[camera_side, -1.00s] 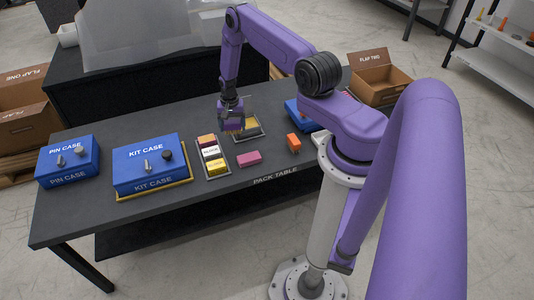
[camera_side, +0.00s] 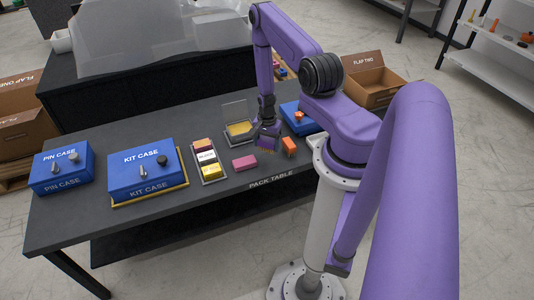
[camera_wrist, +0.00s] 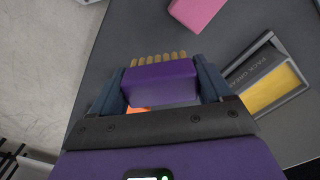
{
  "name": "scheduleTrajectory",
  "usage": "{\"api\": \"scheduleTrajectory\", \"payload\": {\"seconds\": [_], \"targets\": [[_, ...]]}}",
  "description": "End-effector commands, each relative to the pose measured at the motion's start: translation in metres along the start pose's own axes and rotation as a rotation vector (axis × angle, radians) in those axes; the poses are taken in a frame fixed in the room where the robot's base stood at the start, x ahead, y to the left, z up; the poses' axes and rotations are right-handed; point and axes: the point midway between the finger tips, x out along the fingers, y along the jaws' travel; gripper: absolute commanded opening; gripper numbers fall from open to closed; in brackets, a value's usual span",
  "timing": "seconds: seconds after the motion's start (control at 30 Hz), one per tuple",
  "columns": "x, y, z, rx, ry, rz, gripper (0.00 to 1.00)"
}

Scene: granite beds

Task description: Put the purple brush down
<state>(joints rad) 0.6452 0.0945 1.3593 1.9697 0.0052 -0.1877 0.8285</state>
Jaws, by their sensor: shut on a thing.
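My gripper (camera_side: 266,146) is shut on the purple brush (camera_wrist: 160,83), which lies crosswise between the two fingers in the wrist view. Its tan bristle tufts (camera_wrist: 159,58) stick out past the fingertips. In the side view the brush is mostly hidden by the fingers, low over the pack table (camera_side: 218,204). The gripper is between a grey tray with a yellow pad and an orange block (camera_side: 289,146). I cannot tell whether the brush touches the table.
The grey tray (camera_side: 225,138) has a raised clear lid. A pink block (camera_side: 244,163) lies in front. A rack of coloured blocks (camera_side: 222,178), the kit case (camera_side: 143,172) and the pin case (camera_side: 62,172) stand left. Another blue case (camera_side: 299,119) is behind right.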

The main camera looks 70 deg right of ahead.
Motion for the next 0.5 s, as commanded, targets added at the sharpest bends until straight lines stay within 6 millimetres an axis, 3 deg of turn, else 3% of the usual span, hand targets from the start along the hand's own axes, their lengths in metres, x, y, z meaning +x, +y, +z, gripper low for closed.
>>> {"api": "scheduleTrajectory", "payload": {"seconds": [0.5], "targets": [[0.045,0.0,0.0,-0.001,0.0,0.0,0.54]]}}
